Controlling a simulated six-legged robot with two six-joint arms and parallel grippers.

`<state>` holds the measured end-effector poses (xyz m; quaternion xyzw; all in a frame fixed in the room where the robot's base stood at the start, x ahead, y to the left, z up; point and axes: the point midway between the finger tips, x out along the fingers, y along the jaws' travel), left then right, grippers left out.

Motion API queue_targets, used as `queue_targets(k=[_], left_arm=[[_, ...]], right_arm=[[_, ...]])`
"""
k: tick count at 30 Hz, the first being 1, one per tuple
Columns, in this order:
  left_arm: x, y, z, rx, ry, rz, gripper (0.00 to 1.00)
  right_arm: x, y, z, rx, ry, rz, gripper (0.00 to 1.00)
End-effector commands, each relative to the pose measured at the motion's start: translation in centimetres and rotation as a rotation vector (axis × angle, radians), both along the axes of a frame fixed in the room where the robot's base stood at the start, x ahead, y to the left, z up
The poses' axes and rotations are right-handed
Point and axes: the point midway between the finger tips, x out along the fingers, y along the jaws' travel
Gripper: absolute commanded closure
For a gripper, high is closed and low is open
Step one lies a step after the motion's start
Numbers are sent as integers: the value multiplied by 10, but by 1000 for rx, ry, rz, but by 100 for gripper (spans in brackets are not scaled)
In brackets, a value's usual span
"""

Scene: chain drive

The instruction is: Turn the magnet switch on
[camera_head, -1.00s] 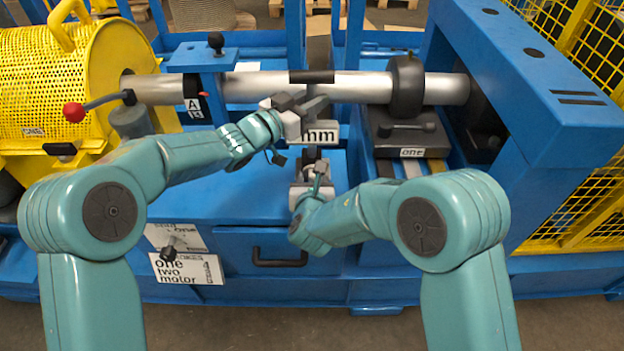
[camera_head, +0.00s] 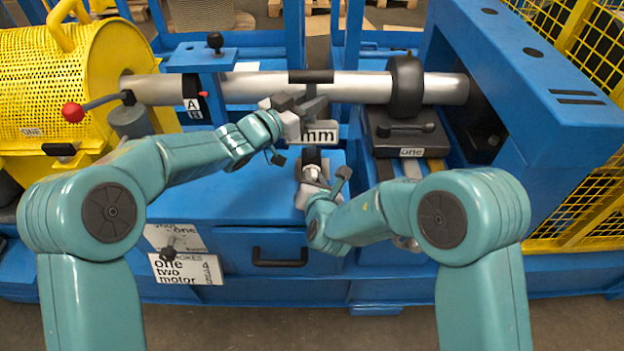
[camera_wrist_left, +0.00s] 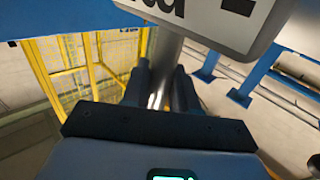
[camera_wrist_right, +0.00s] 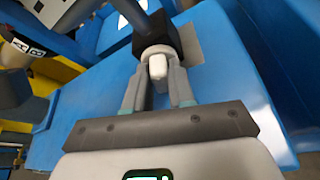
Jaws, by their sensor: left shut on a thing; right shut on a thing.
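A grey gauge box (camera_head: 322,134) marked "mm" is near the middle of the head view, in front of the steel shaft. My left gripper (camera_head: 296,108) is at this box; in the left wrist view its fingers (camera_wrist_left: 160,88) are shut around a grey post (camera_wrist_left: 166,62) under the box. Below the box is a black block (camera_head: 311,156), with a pale round switch knob (camera_wrist_right: 157,62) on its face in the right wrist view. My right gripper (camera_head: 312,178) is shut on this knob, its fingers (camera_wrist_right: 158,88) on either side. The switch's marking is not readable.
The steel shaft (camera_head: 290,88) runs behind both grippers, with a black collar (camera_head: 406,84) on it. A red-knobbed lever (camera_head: 74,112) and yellow guard (camera_head: 50,85) are at left. The blue bench top (camera_head: 235,178) has free room left of my right gripper.

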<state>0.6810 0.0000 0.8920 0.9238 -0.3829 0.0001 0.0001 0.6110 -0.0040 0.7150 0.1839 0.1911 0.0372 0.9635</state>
Motion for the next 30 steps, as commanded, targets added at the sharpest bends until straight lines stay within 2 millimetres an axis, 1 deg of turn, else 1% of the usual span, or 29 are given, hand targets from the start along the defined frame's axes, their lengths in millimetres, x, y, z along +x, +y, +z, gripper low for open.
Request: queue_targets(k=[10, 11, 12, 20, 23, 26, 30], left_arm=[[0, 1, 0, 0, 0, 1, 100], [0, 1, 0, 0, 0, 1, 100], [0, 1, 0, 0, 0, 1, 100], [0, 1, 0, 0, 0, 1, 100], [0, 1, 0, 0, 0, 1, 100], [0, 1, 0, 0, 0, 1, 100], [0, 1, 0, 0, 0, 1, 100]], right_arm=[[0, -1, -1, 20, 2, -2, 100], [0, -1, -1, 20, 2, -2, 67], [0, -1, -1, 20, 2, -2, 55], [0, -1, 0, 20, 2, -1, 55], [-4, -1, 1, 19, 2, 0, 55], [-18, -3, 7, 18, 1, 0, 55], [-47, -7, 18, 19, 2, 2, 55]])
